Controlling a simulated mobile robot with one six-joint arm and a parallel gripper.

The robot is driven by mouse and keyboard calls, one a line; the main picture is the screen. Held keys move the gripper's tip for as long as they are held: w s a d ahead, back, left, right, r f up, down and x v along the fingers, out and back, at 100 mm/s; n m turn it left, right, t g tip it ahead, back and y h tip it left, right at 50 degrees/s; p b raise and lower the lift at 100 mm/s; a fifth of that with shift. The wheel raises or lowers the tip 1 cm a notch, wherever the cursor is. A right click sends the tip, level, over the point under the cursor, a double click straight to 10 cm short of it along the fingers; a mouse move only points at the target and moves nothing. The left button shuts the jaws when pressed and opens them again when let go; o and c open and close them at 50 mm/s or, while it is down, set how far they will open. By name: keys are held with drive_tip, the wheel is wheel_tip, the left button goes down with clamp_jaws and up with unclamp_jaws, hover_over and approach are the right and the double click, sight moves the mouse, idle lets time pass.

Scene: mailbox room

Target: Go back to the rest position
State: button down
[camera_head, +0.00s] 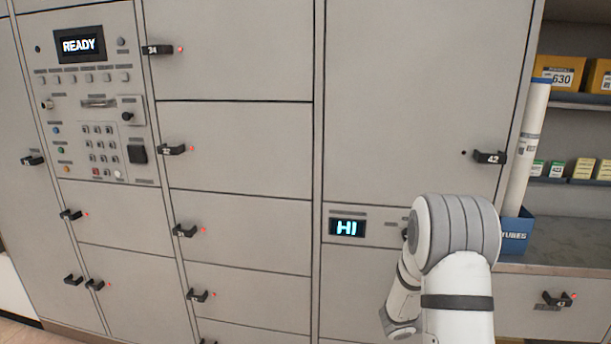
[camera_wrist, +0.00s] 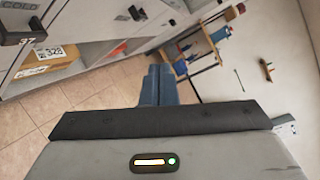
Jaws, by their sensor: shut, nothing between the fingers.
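My gripper (camera_wrist: 160,72) shows in the wrist view as two blue-grey fingers pressed together, with nothing between them. It points out over the tiled floor and is apart from the lockers. In the head view my white and grey arm is folded at the lower right, in front of the locker wall (camera_head: 238,145). The gripper itself cannot be made out there. The arm covers part of the panel with the "HI" display (camera_head: 347,228).
A control panel with a "READY" display (camera_head: 80,45) is at the upper left. A blue tubes box (camera_head: 515,232) and shelves with yellow boxes (camera_head: 560,73) stand at the right. The wrist view shows a labelled parcel (camera_wrist: 48,60), open tiled floor (camera_wrist: 95,92) and a tilted blue-and-wood chair-like object (camera_wrist: 190,58).

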drive_tip(key=s+a+r+m+g+y+p, duration=0.2)
drive_tip(key=s+a+r+m+y+p, duration=0.15)
drive_tip(key=s+r+m, duration=0.4)
drive_tip(key=s+a+r+m+g+y+p, duration=0.25)
drive_tip(key=s+a+r+m, duration=0.35)
drive_tip(key=m, duration=0.3)
drive_tip(key=s+a+r+m+t+y+p, duration=0.2)
drive_tip(key=s+a+r+m+y+p, duration=0.1)
drive_tip(key=a+m, duration=0.4)
drive_tip(key=s+a+r+m+t+y+p, duration=0.2)
drive_tip(key=s+a+r+m+y, duration=0.4)
drive_tip(key=a, duration=0.4)
drive_tip(key=shift+r+m+y+p, duration=0.35)
drive_tip(key=shift+m+y, duration=0.35)
drive_tip(key=shift+m, duration=0.55)
drive_tip(key=shift+a, duration=0.25)
